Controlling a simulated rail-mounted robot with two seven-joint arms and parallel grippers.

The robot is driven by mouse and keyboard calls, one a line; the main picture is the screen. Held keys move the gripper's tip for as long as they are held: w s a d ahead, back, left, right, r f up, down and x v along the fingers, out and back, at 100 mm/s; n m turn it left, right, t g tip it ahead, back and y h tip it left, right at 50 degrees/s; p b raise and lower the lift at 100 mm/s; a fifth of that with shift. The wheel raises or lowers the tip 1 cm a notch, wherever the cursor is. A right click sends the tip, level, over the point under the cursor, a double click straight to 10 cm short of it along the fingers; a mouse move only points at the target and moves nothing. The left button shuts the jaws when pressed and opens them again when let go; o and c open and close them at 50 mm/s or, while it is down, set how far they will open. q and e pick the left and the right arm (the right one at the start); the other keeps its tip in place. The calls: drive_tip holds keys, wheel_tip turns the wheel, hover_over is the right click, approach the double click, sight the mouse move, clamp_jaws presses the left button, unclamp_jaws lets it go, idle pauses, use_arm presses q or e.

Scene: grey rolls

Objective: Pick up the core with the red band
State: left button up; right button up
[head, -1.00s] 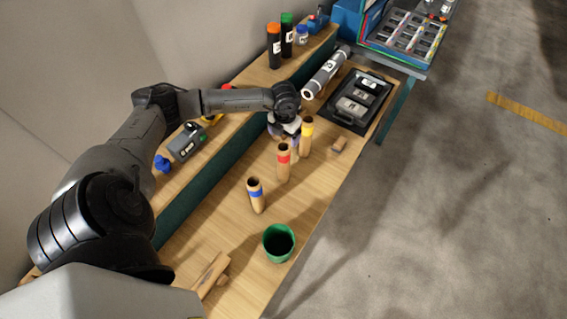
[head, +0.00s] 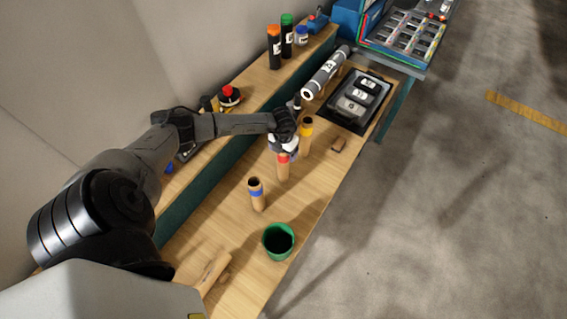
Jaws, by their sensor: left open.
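The core with the red band (head: 283,171) is a tan tube standing upright on the wooden bench. Its red band is near the top. My left gripper (head: 285,152) is open and right at the top of this core, seen from above. The gripper's wrist hides the core's top opening, and I cannot tell whether the fingers are around it or just above it. A core with a yellow band (head: 305,140) stands upright close behind and to the right. A core with a blue band (head: 257,196) stands upright nearer to me. My right gripper does not show.
A green cup (head: 279,240) stands near the bench's front edge. A raised shelf (head: 262,82) runs along the left.

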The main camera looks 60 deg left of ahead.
use_arm(q)
drive_tip(key=shift+c, duration=0.4)
drive_tip(key=c, duration=1.2)
